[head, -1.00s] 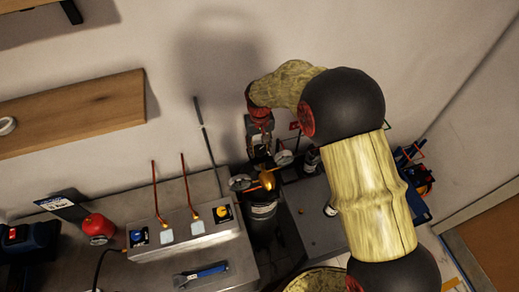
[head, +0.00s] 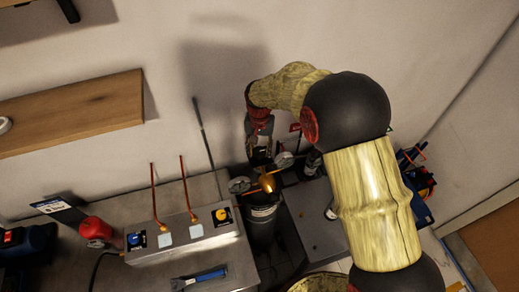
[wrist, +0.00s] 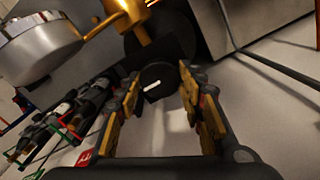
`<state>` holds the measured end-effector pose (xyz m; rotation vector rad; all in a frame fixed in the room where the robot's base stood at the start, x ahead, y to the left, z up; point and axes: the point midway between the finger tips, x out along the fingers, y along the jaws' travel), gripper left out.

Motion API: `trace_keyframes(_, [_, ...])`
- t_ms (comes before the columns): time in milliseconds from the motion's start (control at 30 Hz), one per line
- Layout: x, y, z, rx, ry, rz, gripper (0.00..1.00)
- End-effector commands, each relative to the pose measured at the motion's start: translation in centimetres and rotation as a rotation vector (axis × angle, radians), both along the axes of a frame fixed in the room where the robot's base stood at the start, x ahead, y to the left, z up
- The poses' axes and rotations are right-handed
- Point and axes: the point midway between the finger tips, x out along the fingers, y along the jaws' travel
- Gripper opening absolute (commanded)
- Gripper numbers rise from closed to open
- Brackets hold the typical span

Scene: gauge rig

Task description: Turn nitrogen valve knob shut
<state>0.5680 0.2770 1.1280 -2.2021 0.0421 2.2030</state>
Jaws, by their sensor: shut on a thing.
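A dark round knob (wrist: 158,76) with a white pointer mark shows in the wrist view between the two fingers of my gripper (wrist: 160,90). The fingers are shut on it, one on each side. The pointer mark lies slightly tilted from horizontal. In the head view my gripper (head: 261,152) reaches down behind the brass regulator (head: 268,182), close to its gauges. The knob is hidden there by the gripper. I can read no nitrogen label on it.
Round gauges flank the regulator, one at left (head: 240,185) and one at right (head: 284,160). A dark cylinder (head: 262,222) stands below.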

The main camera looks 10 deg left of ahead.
Motion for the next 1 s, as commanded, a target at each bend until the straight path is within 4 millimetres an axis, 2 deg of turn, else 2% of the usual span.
trace_keyframes(233, [0.07, 0.05, 0.10, 0.002, -0.002, -0.001, 0.13])
trace_keyframes(267, [0.07, 0.05, 0.10, 0.002, -0.002, -0.001, 0.39])
trace_keyframes(567, [0.03, 0.02, 0.04, 0.001, -0.001, 0.000, 0.56])
trace_keyframes(867, [0.01, 0.01, 0.06, 0.000, 0.000, 0.001, 0.57])
trace_keyframes(1000, [0.09, 0.06, 0.98, 0.002, -0.003, 0.001, 0.57])
